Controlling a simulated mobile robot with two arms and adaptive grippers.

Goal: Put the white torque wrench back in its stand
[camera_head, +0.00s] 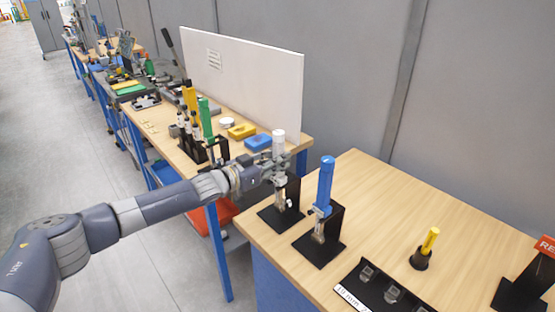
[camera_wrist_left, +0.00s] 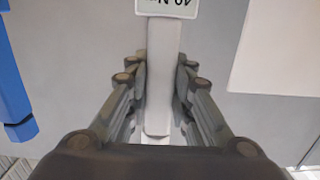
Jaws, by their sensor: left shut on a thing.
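The white torque wrench (camera_head: 279,142) is upright in the head view, at the left end of the near wooden table. My left gripper (camera_head: 277,170) is shut on it, with the white handle showing above the fingers. In the left wrist view the white handle (camera_wrist_left: 161,75) runs between the two fingers (camera_wrist_left: 158,90), with a printed label at the top. A black stand (camera_head: 283,212) is directly below and behind the wrench. The wrench's lower end is close to this stand; I cannot tell whether it is seated. My right gripper is not in view.
A blue torque wrench (camera_head: 325,185) stands in its own black stand just right. A yellow-handled tool (camera_head: 430,240) and a black tray (camera_head: 375,290) are further right. Green and yellow tools (camera_head: 205,118) stand on the far bench. The table's middle is clear.

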